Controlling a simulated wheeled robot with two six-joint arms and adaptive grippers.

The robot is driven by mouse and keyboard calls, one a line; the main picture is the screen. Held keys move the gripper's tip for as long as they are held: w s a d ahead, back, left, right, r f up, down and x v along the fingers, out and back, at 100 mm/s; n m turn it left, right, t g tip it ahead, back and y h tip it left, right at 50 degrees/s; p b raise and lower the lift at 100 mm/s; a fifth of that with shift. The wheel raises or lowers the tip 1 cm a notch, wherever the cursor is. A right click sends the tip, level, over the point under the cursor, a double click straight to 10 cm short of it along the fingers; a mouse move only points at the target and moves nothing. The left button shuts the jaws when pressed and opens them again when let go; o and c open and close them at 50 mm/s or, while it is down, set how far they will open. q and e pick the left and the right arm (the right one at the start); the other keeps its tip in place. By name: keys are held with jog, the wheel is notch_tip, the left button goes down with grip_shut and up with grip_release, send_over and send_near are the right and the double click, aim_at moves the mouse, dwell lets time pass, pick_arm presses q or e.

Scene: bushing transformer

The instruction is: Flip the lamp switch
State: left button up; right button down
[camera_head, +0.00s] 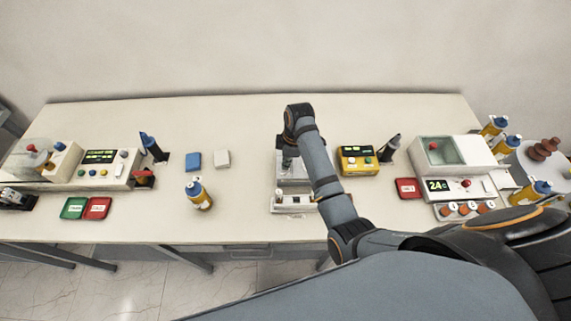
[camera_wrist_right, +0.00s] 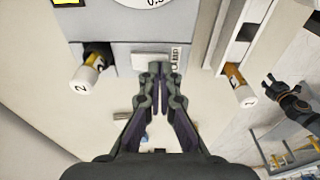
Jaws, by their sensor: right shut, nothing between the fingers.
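The lamp switch (camera_wrist_right: 144,61) is a small white rocker on the grey device face, beside a rotated label that seems to read LAMP. In the right wrist view, my right gripper (camera_wrist_right: 160,70) is shut and empty. Its fingertips are right at the switch's lower edge; I cannot tell whether they touch it. In the head view, the right gripper (camera_head: 288,160) points down over the middle grey device (camera_head: 292,200), and my arm covers part of that device.
In the wrist view, white-ended plugs marked 2 (camera_wrist_right: 86,79) and 1 (camera_wrist_right: 243,95) flank the switch. In the head view, a yellow meter (camera_head: 358,160) stands right of the arm and a bottle (camera_head: 199,194) to the left. The table front is mostly clear.

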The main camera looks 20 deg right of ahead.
jog(key=shift+f, duration=0.35)
jog(key=shift+r+p, duration=0.8)
jog(key=shift+r, duration=2.75)
jog(key=shift+f, duration=0.1)
